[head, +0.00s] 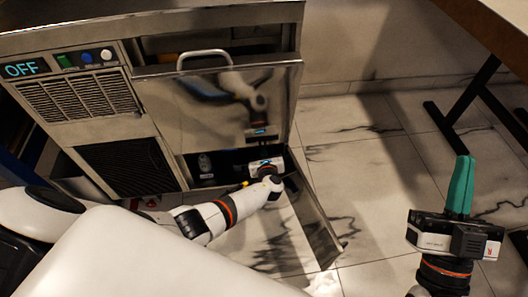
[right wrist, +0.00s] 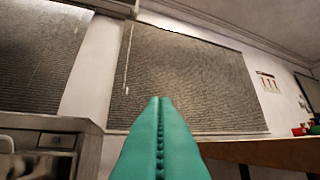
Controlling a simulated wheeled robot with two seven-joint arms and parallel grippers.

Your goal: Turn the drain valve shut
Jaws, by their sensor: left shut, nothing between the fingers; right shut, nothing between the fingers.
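The steel machine (head: 150,75) stands at the left in the head view, with an open lower compartment (head: 225,160) below its front panel. My left gripper (head: 268,164) is at this dark opening; its fingers are hidden inside. A small yellow piece (head: 243,185) shows just left of my left wrist; I cannot tell whether it is part of the drain valve. No drain valve can be made out clearly. My right gripper (head: 462,182) is raised at the right, far from the machine, its green fingers shut and empty. They also show shut in the right wrist view (right wrist: 160,110).
An opened steel flap (head: 316,225) juts out right of my left arm. The front panel has a bar handle (head: 204,55); the display (head: 24,69) reads OFF. A table (head: 490,30) with dark legs stands at the right. The tiled floor between is clear.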

